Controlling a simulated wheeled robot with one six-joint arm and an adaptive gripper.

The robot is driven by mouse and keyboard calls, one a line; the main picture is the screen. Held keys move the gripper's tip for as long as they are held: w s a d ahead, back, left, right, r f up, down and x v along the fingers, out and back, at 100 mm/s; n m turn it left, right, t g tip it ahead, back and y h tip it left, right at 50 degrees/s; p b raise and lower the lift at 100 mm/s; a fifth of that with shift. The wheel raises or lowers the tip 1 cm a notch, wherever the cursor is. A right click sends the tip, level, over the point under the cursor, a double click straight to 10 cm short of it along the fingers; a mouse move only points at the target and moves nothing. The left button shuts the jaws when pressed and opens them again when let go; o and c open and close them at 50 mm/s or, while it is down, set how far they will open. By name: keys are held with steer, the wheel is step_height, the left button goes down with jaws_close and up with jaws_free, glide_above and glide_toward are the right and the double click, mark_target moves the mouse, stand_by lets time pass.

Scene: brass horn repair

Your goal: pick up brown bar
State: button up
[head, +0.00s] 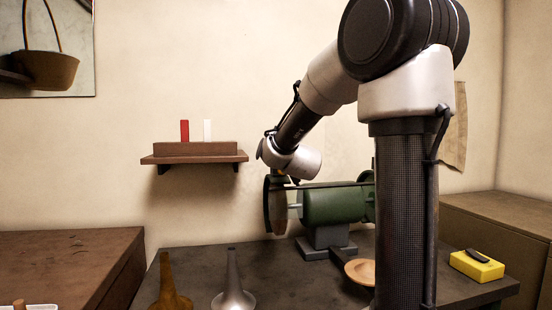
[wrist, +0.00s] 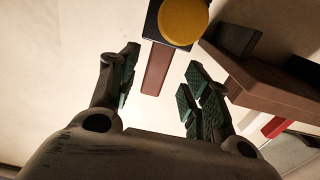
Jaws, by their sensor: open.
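A flat brown bar (wrist: 156,68) shows in the wrist view, sticking out from beside a dark square piece with a yellow disc (wrist: 183,20). My gripper (wrist: 161,66) is open, with green-padded fingers on either side of the bar in the picture. Nothing is held between them. I cannot tell how far the bar lies beyond the fingertips. In the head view I cannot make out this bar, and my gripper's fingers are not clearly visible.
A wall shelf (head: 160,159) carries a brown block (head: 195,149) with a red bar (head: 185,130) and a white bar (head: 208,130).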

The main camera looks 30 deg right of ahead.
steer(key=x, duration=0.4)
steer(key=shift+d+f, duration=0.15)
steer(key=shift+d, duration=0.05)
jaws_close()
